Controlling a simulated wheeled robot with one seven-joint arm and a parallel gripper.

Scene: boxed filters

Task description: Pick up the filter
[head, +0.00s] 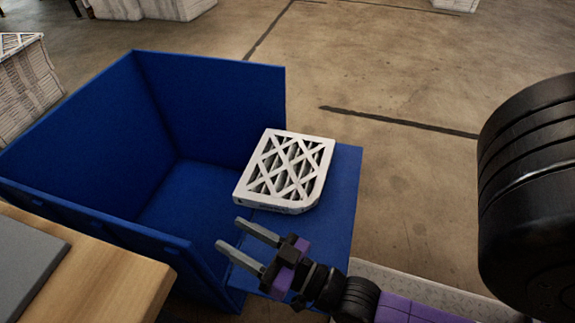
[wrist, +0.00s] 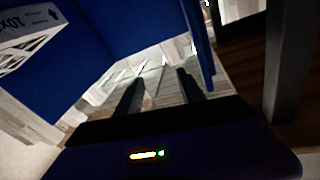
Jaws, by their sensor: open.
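The filter (head: 285,171) is a white-framed square with a lattice face over dark pleats. In the head view it lies on the blue flap (head: 340,205) at the right side of the blue box (head: 212,110). My gripper (head: 254,238) is open and empty, its two fingers pointing left, just in front of the filter and apart from it. In the wrist view the fingers (wrist: 158,85) show spread with nothing between them. Part of the filter, with printed lettering, shows at the upper left of the wrist view (wrist: 32,25).
The blue box is open at the top and looks empty where I see inside. A wooden table (head: 120,280) with a grey panel stands at the lower left. Stacked white filters (head: 28,85) stand at the far left.

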